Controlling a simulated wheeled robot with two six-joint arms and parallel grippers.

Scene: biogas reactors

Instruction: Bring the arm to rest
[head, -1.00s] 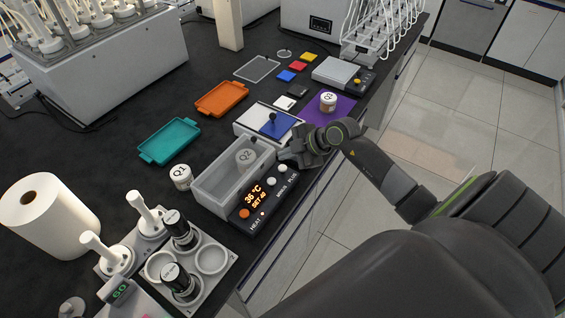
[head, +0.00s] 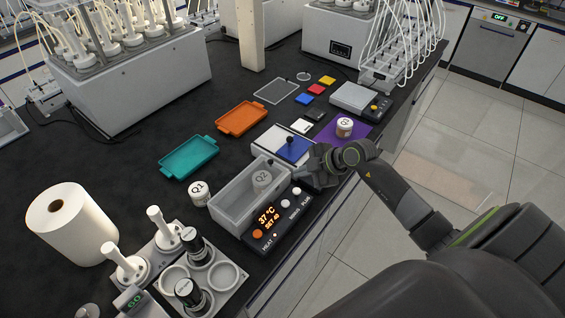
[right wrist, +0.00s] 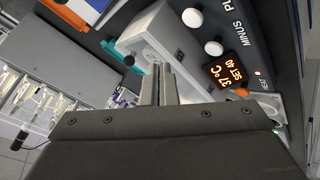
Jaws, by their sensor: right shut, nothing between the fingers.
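My right arm reaches in from the right of the head view. Its gripper (head: 314,168) is over the bench's front edge, beside the right end of the heating bath (head: 232,205). In the right wrist view the two fingers (right wrist: 159,88) are together with nothing between them. The bath's control panel (right wrist: 222,48) is close by there. Its display (head: 267,217) reads 37 °C, SET 40. Whether the gripper touches the bath or panel I cannot tell. My left gripper is not in view.
A blue-and-white device with a black knob (head: 290,140) and a jar on a purple mat (head: 360,132) are just beyond the gripper. A jar marked Q1 (head: 199,192) stands left of the bath. Open floor (head: 440,150) lies right of the bench.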

